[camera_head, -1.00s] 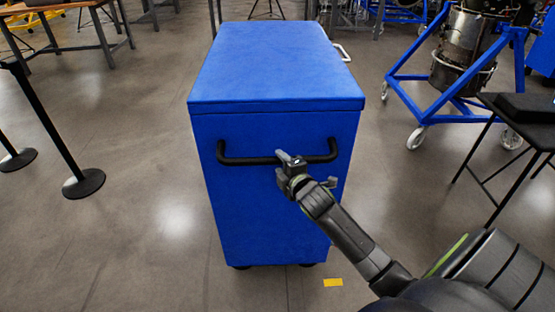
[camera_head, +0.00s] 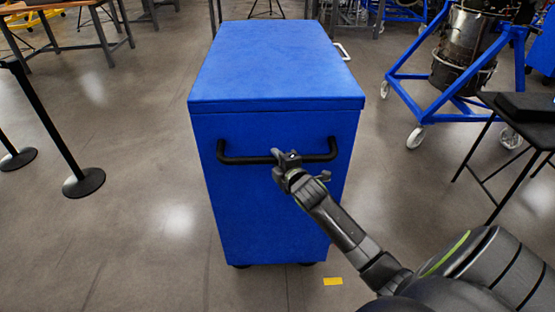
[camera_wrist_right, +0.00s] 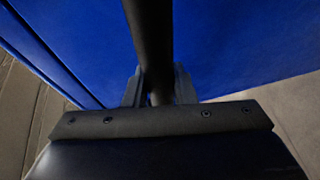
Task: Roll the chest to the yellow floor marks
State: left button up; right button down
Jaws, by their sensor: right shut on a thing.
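The blue chest (camera_head: 275,75) stands upright on dark casters in the middle of the head view. Its black bar handle (camera_head: 240,160) runs across the side facing me. My right gripper (camera_head: 284,155) is shut on the handle, a little right of its middle. In the right wrist view the handle (camera_wrist_right: 150,40) passes between the two fingers (camera_wrist_right: 158,88), with the blue chest side (camera_wrist_right: 235,45) behind. One yellow floor mark (camera_head: 333,282) lies on the floor near the chest's front right bottom corner. My left gripper is not in view.
A black barrier post (camera_head: 83,182) stands at the left. A blue wheeled turbine stand (camera_head: 455,95) is at the right, with a black folding table (camera_head: 520,125) nearer to me. A wooden-topped table (camera_head: 75,10) is at the back left. Floor on both sides of the chest is clear.

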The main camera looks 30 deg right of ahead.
jog(key=shift+s+a+f+p, duration=0.3)
jog(key=shift+s+p, duration=0.3)
jog(key=shift+p, duration=0.25)
jog(key=shift+s+a+r, duration=0.4)
jog(key=shift+s+a, duration=0.15)
jog(key=shift+s, duration=0.25)
jog(key=c, duration=1.5)
grip_release()
jog(key=o, duration=0.3)
jog(key=shift+w+d+f, duration=0.3)
jog(key=shift+w, duration=0.1)
jog(key=b+v, duration=0.1)
jog(key=v, duration=1.6)
jog(key=shift+s+r+b, duration=0.25)
jog(key=shift+b, duration=0.05)
